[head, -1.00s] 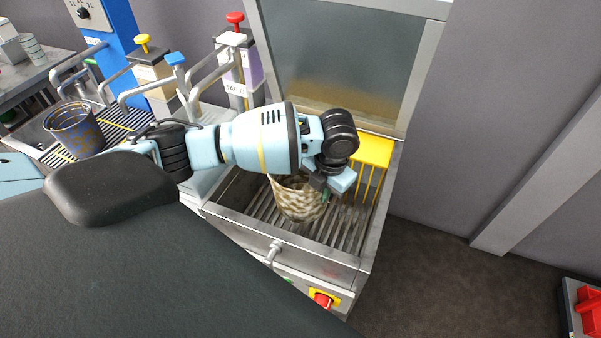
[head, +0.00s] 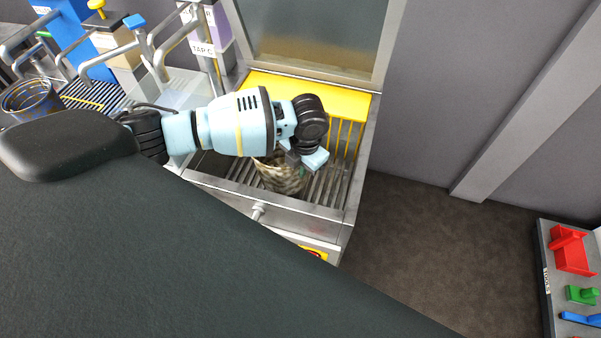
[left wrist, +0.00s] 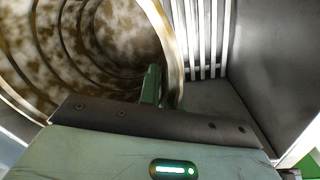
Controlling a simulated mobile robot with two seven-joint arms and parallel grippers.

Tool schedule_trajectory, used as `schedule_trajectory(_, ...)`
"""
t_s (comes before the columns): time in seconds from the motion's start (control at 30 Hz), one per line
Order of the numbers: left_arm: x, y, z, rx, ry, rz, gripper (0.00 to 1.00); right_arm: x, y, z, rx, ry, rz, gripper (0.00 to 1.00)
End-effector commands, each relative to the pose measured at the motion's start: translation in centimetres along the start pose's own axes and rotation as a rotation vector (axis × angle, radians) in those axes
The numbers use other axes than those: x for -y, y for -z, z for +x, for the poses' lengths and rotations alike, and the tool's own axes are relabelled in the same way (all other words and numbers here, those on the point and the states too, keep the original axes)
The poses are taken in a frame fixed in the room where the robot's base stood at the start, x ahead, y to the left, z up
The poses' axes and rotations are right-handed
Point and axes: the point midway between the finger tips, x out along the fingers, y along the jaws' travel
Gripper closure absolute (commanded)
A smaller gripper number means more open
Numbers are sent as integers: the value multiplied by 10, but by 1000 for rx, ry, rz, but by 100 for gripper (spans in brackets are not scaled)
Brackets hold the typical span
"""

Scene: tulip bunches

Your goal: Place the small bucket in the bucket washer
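The small bucket (head: 283,176), pale with brown stains, is inside the open bucket washer (head: 335,212), over its slatted metal floor. Its far side is partly covered by my left arm. My left gripper (head: 305,160) is at the bucket's right rim. In the left wrist view the stained, ribbed inside of the bucket (left wrist: 75,45) fills the upper left, and green fingertips (left wrist: 153,86) are close together at the rim, seemingly shut on it. Whether the bucket's base rests on the slats is hidden. My right gripper is not in view.
The washer's glass-fronted lid (head: 315,35) stands raised at the back, above a yellow rack (head: 305,92). A second, dark stained bucket (head: 30,98) stands at the left by the taps. Open brown floor lies to the right, with a panel of coloured pieces (head: 570,270) at the edge.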

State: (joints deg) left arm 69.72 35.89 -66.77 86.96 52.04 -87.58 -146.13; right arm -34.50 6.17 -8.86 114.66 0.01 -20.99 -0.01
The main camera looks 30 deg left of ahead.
Motion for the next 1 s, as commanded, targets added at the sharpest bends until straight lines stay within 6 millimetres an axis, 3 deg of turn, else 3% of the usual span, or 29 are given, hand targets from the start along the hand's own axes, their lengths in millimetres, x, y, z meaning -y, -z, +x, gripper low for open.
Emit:
schedule_trajectory(0.33, 4, 0, 36, -1, -1, -1, 100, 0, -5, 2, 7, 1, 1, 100)
schedule_trajectory(0.73, 4, 0, 40, 0, 0, 0, 100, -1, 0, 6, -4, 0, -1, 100)
schedule_trajectory(0.9, 4, 0, 40, 0, 0, 0, 74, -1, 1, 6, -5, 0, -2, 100)
schedule_trajectory(1.0, 4, 0, 40, 0, -1, 0, 73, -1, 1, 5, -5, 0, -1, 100)
